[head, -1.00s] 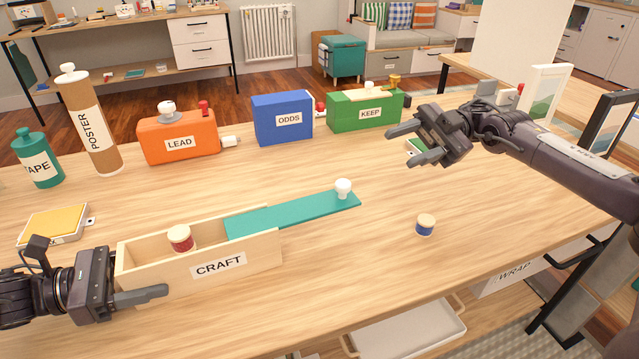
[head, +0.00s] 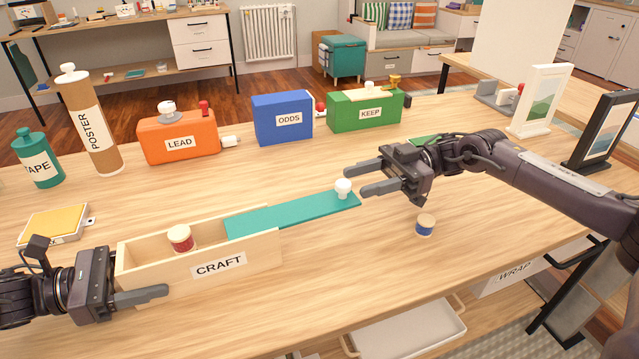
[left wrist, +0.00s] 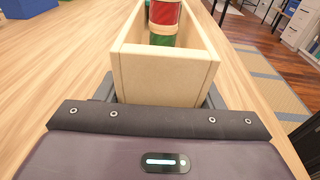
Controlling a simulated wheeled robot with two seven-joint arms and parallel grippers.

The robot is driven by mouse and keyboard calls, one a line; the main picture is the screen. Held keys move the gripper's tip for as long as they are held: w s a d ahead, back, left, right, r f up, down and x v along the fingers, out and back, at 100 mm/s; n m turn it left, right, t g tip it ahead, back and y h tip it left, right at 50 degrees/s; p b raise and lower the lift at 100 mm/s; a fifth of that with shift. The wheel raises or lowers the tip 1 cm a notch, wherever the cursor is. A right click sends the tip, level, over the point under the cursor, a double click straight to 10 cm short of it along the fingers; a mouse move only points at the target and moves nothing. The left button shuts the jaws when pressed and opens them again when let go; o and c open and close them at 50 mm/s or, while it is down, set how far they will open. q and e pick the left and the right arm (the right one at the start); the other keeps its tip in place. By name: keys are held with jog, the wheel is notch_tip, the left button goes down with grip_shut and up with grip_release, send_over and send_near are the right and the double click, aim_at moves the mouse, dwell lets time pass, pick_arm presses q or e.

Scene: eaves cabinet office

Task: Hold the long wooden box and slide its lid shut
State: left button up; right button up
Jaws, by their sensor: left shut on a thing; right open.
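The long wooden box (head: 200,287) labelled CRAFT lies on the table at front left. Its teal lid (head: 290,213) is slid far out to the right, so the left part of the box is open. A white knob (head: 343,187) stands on the lid's right end. A red jar (head: 180,239) with a pale cap sits inside the box. My left gripper (head: 140,290) is shut on the box's left end; the left wrist view shows the box end (left wrist: 165,78) between its fingers. My right gripper (head: 362,180) is open, its fingertips close to the knob's right side; contact is unclear.
A blue jar (head: 425,225) with a pale cap stands below my right gripper. The orange LEAD box (head: 178,138), blue ODDS box (head: 282,118) and green KEEP box (head: 365,112) line the back. A yellow pad (head: 55,224) lies behind my left arm.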

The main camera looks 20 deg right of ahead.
aim_at(350, 183)
jog(key=shift+s+a, duration=0.15)
jog(key=shift+a, duration=2.2)
grip_shut()
